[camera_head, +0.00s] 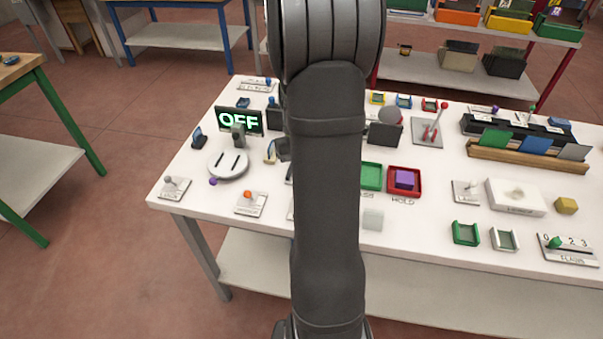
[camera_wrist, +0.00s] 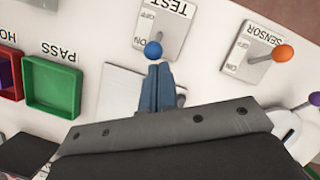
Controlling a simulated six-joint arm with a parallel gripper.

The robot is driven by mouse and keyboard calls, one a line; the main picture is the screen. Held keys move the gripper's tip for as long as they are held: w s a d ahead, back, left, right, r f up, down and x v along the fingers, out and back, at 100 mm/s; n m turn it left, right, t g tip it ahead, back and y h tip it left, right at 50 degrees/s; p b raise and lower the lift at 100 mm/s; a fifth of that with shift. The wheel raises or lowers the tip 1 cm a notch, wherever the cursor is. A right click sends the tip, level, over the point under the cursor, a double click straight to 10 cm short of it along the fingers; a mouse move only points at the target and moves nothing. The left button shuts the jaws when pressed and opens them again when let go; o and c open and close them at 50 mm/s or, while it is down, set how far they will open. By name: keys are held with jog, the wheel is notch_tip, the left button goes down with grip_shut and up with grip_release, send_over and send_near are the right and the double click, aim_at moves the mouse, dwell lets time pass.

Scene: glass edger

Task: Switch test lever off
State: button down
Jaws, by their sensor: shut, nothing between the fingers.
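The test lever's blue ball knob (camera_wrist: 153,49) shows in the wrist view, standing over the ON end of its grey plate (camera_wrist: 166,27), which is marked TEST, OFF and ON. My gripper (camera_wrist: 160,66) is shut and empty, its fingertips just below the blue knob in the picture. I cannot tell whether they touch it. In the head view my arm hides most of the test lever and the fingers.
A sensor lever with an orange knob (camera_wrist: 284,52) stands to the right of the test lever in the wrist view. A green PASS tray (camera_wrist: 52,88) is to the left. In the head view, a display (camera_head: 239,121) reads OFF.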

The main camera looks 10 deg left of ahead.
jog(key=shift+s+r, duration=0.1)
jog(key=shift+s, duration=0.05)
jog(key=shift+s+r+t, duration=0.25)
jog(key=shift+s+t, duration=0.25)
jog(key=shift+t, duration=0.3)
jog(key=shift+s+r+t, duration=0.2)
jog(key=shift+s+t, duration=0.3)
jog(key=shift+t, duration=0.3)
jog(key=shift+s+r+t, duration=0.1)
jog(key=shift+s+t, duration=0.5)
jog(key=shift+t, duration=0.1)
jog(key=shift+s, duration=0.15)
jog(key=shift+r, duration=0.1)
jog(key=shift+r, duration=0.7)
